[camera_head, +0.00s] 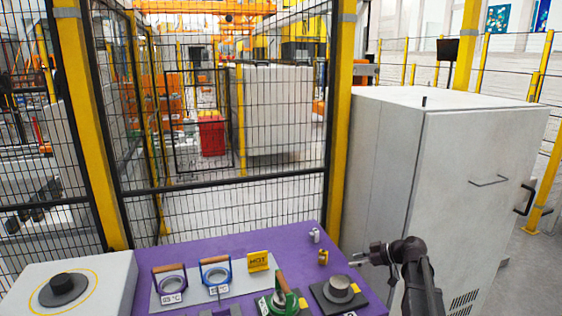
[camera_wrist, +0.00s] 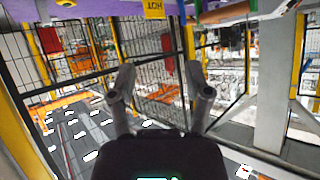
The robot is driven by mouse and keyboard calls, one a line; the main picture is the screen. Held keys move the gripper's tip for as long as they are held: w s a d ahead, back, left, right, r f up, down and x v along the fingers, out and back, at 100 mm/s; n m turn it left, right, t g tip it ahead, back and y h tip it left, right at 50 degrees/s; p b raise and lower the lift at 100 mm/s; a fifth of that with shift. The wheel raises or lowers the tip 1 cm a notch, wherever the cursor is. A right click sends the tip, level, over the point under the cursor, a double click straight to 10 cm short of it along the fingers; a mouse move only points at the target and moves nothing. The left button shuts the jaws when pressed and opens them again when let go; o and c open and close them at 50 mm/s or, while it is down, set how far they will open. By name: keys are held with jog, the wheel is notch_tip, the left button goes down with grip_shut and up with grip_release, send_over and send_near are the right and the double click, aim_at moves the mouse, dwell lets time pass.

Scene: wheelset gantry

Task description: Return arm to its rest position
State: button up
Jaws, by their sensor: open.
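My arm (camera_head: 420,285) shows dark at the lower right of the head view, bent beside the right edge of the purple table. My gripper (camera_head: 366,257) points left near the table's back right corner. In the wrist view my gripper (camera_wrist: 160,82) has its two grey fingers spread apart with nothing between them. I cannot tell its exact height over the table.
The purple table (camera_head: 225,245) holds two framed gauges (camera_head: 216,273), a yellow HOT sign (camera_head: 258,262), a green-handled device (camera_head: 284,295) and a round dark knob (camera_head: 340,287). A grey cabinet (camera_head: 385,165) stands close right; mesh fence (camera_head: 220,210) is behind.

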jog(key=s+a+f+m+g+h, duration=0.1)
jog(key=s+a+f+m+h, duration=0.1)
jog(key=s, duration=0.5)
jog(key=s+a+f+m+g+h, duration=0.2)
jog(key=s+a+f+m+h, duration=0.1)
jog(key=s+m+h, duration=0.2)
jog(key=s+a+f+m+g+h, duration=0.2)
jog(key=s+f+m+h, duration=0.1)
jog(key=s, duration=0.7)
jog(key=shift+a+f+m+h+p, duration=0.15)
jog(key=shift+f+m+h+p, duration=0.25)
jog(key=shift+m, duration=0.3)
